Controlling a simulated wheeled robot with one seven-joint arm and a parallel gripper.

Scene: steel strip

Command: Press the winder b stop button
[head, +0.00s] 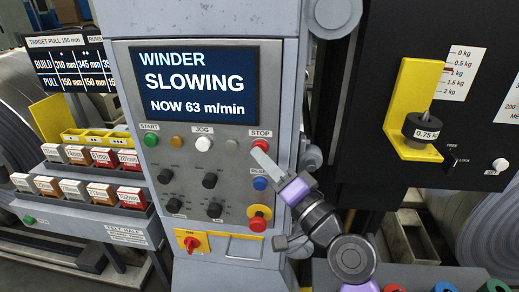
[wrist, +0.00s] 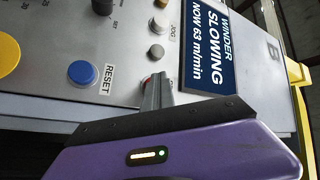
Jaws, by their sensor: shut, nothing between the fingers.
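The red STOP button (head: 261,143) sits at the upper right of the winder's button panel, below the screen. In the wrist view, a sliver of red beside my fingers is all that shows of it. My gripper (head: 262,154) is shut and empty, its fingertips at the lower edge of the STOP button; I cannot tell whether they touch it. In the wrist view my gripper (wrist: 158,88) points at the panel. The screen (head: 195,82) reads WINDER SLOWING, NOW 63 m/min.
The blue RESET button (head: 260,183) and a red mushroom button (head: 258,223) lie below STOP. A white JOG button (head: 203,144) and green START button (head: 151,140) are to the left. A yellow bracket with a 0.75 kg weight (head: 427,133) stands to the right.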

